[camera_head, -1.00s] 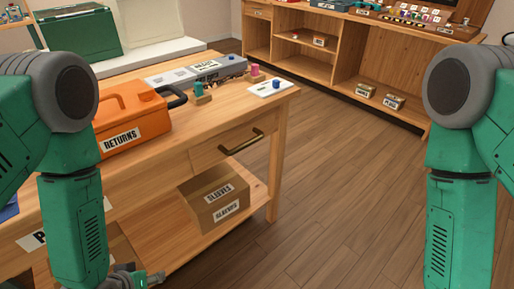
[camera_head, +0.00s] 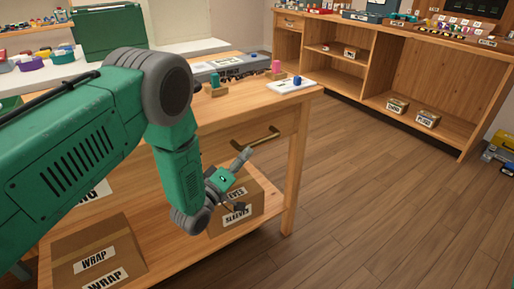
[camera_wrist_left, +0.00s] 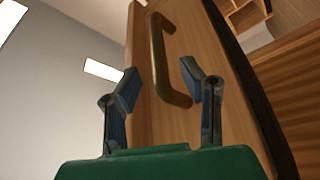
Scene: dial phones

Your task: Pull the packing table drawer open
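The packing table (camera_head: 285,105) is light wood, and its drawer (camera_head: 222,147) looks shut. A brass bar handle (camera_head: 256,139) is on the drawer front. My left gripper (camera_head: 243,181) is just in front of and below the handle in the head view. In the left wrist view its two fingers (camera_wrist_left: 160,88) are apart, and the handle (camera_wrist_left: 160,60) shows ahead between them, lengthwise. I see no grip on the handle; contact cannot be told. My right gripper is not in view.
Sleeves boxes (camera_head: 250,205) and wrap boxes (camera_head: 97,255) sit on the lower shelf, the sleeves box close behind my left gripper. A white tray (camera_head: 291,85) lies on the tabletop. The wooden floor (camera_head: 380,190) to the right is clear.

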